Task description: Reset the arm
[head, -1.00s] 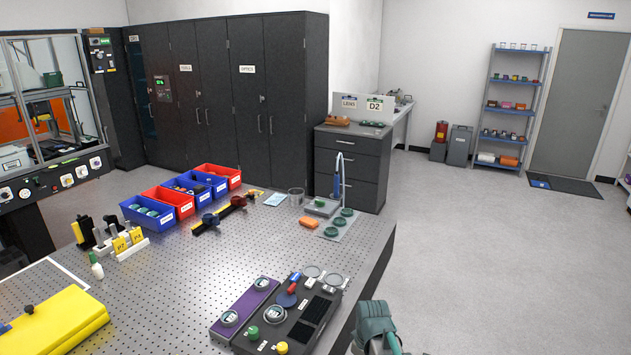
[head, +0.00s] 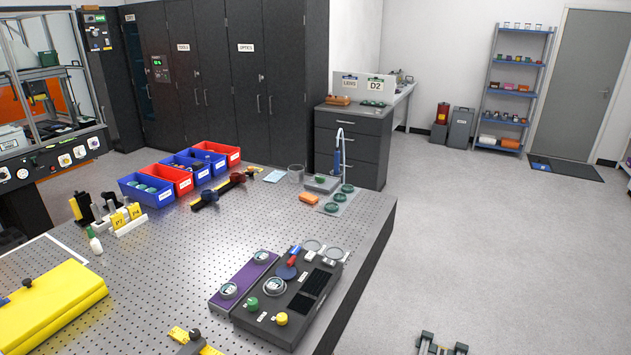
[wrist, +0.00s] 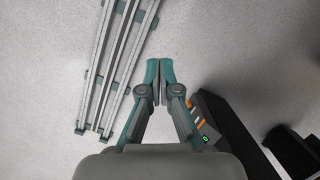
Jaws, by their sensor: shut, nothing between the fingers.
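My gripper (wrist: 159,70) shows in the wrist view, with its two teal fingertips together and nothing between them. Bare grey floor lies beyond the tips. In the head view my gripper and arm are out of the picture.
The perforated optical table (head: 170,265) carries a dark control panel (head: 290,300), a yellow case (head: 50,305), and red and blue bins (head: 145,190). A drawer cabinet (head: 350,150) stands behind it. Open floor (head: 480,240) lies right of the table.

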